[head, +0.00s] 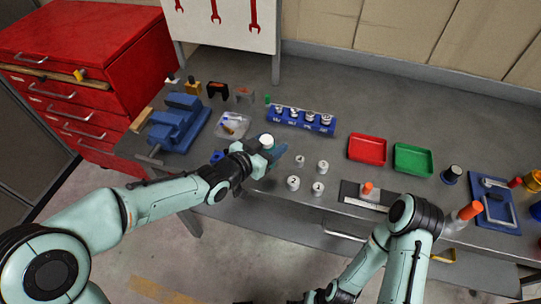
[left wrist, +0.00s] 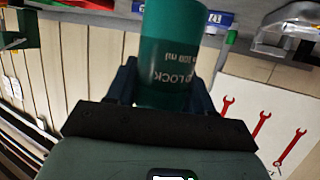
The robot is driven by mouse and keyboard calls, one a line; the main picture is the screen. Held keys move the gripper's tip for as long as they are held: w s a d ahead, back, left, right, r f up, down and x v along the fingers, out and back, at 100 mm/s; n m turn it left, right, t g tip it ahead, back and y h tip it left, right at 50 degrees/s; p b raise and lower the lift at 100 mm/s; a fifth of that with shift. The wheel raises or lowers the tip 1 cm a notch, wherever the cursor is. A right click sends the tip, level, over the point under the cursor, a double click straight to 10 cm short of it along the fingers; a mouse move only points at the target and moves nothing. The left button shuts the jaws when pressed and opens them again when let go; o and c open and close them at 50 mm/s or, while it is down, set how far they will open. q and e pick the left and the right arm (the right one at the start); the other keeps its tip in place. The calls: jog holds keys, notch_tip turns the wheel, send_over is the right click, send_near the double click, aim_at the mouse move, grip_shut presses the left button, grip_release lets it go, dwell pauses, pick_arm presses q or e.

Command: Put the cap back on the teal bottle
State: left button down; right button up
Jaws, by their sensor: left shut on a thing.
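My left gripper (head: 271,153) is shut on the teal bottle and holds it near the table's front left part. In the left wrist view the bottle (left wrist: 172,60) stands between the two dark fingers, with pale lettering on its side. In the head view a white top (head: 266,140) shows above the fingers. I cannot tell whether it is a cap or a bare neck. No separate cap is clearly identifiable. My right arm bends down to the bottom edge, and its gripper is too cut off to read.
Several small metal cylinders (head: 293,183) stand right of the left gripper. Behind are a blue rack (head: 312,122), a clear tray (head: 233,124) and a blue vise (head: 180,121). A red tray (head: 367,149) and green tray (head: 413,160) lie right. An orange-topped item (head: 367,188) is near the front edge.

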pick_arm(q)
jog(key=shift+f+b, duration=0.35)
jog(key=shift+f, duration=1.75)
jog(key=shift+f, duration=0.15)
jog(key=shift+c, duration=2.2)
grip_release()
